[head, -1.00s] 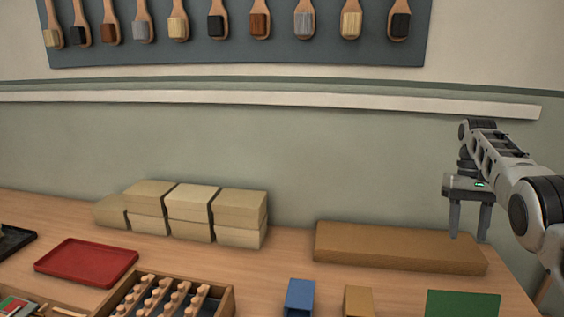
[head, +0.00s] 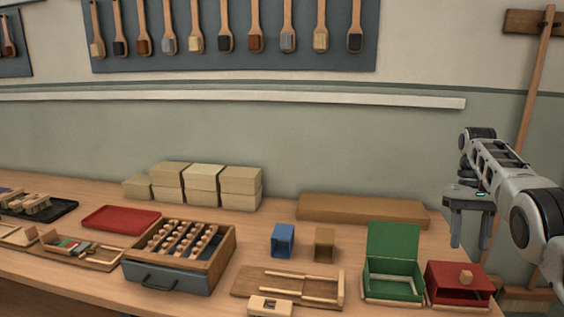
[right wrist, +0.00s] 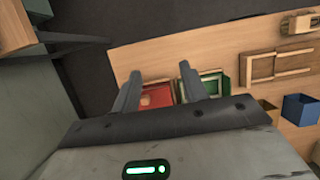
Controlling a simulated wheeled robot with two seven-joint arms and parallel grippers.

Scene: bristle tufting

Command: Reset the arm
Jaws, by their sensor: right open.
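My right gripper (head: 470,228) is open and empty at the right of the head view, raised above the right end of the workbench (head: 270,237). Its two fingers point down and stand apart. In the right wrist view the open fingers (right wrist: 158,85) show above the red box and the green box, touching neither. My right arm (head: 520,190) comes in from the right edge. My left gripper is not in view.
The open green box (head: 394,278) and red box (head: 458,285) stand at the bench's right end. A blue bin (head: 283,240), brown bin (head: 324,244), wooden jig (head: 265,284), peg tray (head: 135,253) and red tray (head: 120,219) stand further left. Stacked blocks (head: 203,178) line the wall.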

